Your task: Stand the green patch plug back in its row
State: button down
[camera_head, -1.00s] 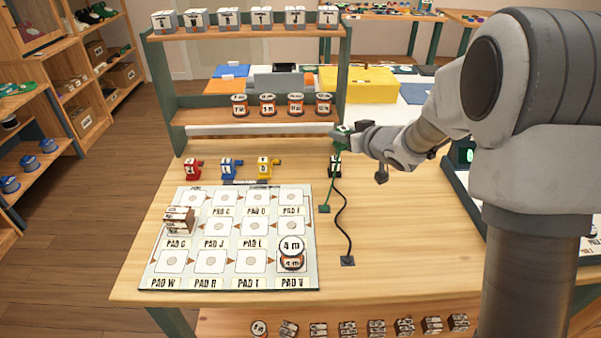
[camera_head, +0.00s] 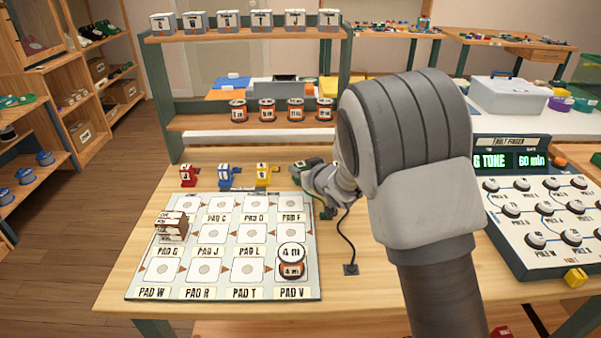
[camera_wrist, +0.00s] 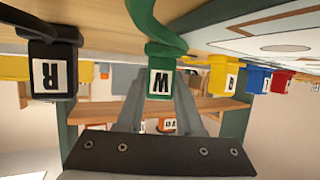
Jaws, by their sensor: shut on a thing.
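The green patch plug, marked W, sits between the fingers of my gripper in the wrist view (camera_wrist: 160,80); in the head view it shows at the row's right end (camera_head: 305,164). My gripper (camera_wrist: 160,92) is shut on it. The row's red plug (camera_head: 188,175), blue plug (camera_head: 225,175) and yellow plug (camera_head: 263,174) stand left of it. A black plug, marked R, is on the other side in the wrist view (camera_wrist: 52,68); my arm hides it in the head view. I cannot tell whether the green plug touches the table.
A black cord (camera_head: 346,235) runs to the table. A dial console (camera_head: 545,215) stands right. A shelf rack (camera_head: 185,122) rises behind.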

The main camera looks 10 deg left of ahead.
jog(key=shift+r, duration=0.1)
jog(key=shift+f, duration=0.25)
jog(key=c, duration=0.5)
grip_release()
jog(key=shift+c, duration=0.2)
